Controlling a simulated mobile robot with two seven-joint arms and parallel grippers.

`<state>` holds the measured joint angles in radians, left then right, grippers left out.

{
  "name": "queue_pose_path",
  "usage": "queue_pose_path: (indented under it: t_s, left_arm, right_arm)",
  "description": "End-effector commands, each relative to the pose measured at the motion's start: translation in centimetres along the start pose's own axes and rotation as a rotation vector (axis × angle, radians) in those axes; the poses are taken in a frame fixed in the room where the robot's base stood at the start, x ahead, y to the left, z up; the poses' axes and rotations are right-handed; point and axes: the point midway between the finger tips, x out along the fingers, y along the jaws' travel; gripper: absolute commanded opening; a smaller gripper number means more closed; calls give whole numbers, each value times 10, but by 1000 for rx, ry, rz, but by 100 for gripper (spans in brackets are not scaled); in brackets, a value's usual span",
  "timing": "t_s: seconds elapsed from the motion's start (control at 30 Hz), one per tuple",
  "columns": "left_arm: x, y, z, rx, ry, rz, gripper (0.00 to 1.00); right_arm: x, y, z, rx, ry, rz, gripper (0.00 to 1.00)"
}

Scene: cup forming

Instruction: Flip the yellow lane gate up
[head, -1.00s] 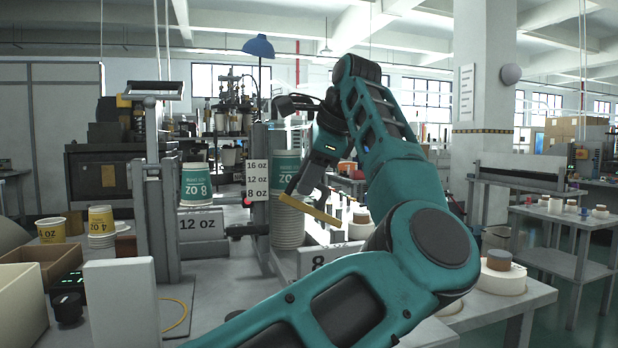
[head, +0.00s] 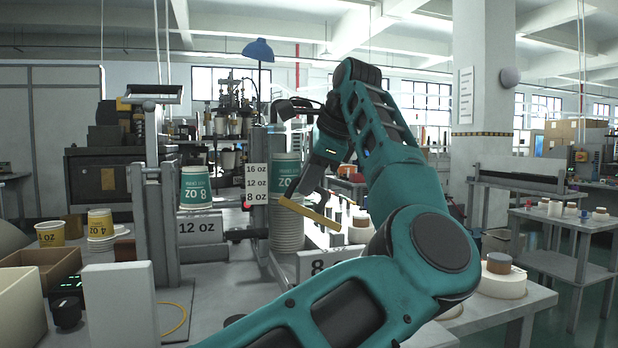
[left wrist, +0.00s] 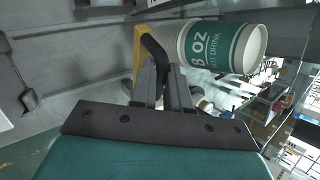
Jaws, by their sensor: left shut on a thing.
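The yellow lane gate (head: 309,213) is a narrow bar, tilted down to the right, in front of the tall cup stack (head: 287,215). My left gripper (head: 318,192) is at the bar, coming from above. In the left wrist view, its fingers (left wrist: 160,82) are shut on a black curved handle (left wrist: 155,50). The handle lies beside the yellow gate (left wrist: 138,48), whose far part is hidden. My right gripper does not show.
A size sign (head: 257,183) stands left of the gate, with a 12 oz sign (head: 200,227) farther left. Another sign (head: 325,262) is below the gate. A teal 8 oz cup (head: 195,187) and yellow cups (head: 100,224) stand to the left.

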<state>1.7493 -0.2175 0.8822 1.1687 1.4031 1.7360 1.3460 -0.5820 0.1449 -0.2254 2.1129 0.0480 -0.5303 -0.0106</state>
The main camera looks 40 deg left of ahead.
Motion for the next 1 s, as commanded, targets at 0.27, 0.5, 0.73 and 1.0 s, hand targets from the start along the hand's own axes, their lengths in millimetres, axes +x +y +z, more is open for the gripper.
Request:
queue_pose_path:
  t_s: [0.27, 0.5, 0.73, 1.0]
  left_arm:
    - [-6, -6, 2, 15, -35, 1, 0]
    - [-12, -10, -4, 58, -102, 10, 0]
    - [-9, -9, -6, 63, -112, 9, 0]
    - [-9, -9, -6, 62, -111, 10, 31]
  right_arm:
    - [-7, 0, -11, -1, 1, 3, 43]
    - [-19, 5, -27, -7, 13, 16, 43]
    - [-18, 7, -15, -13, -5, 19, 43]
    - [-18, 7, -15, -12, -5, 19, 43]
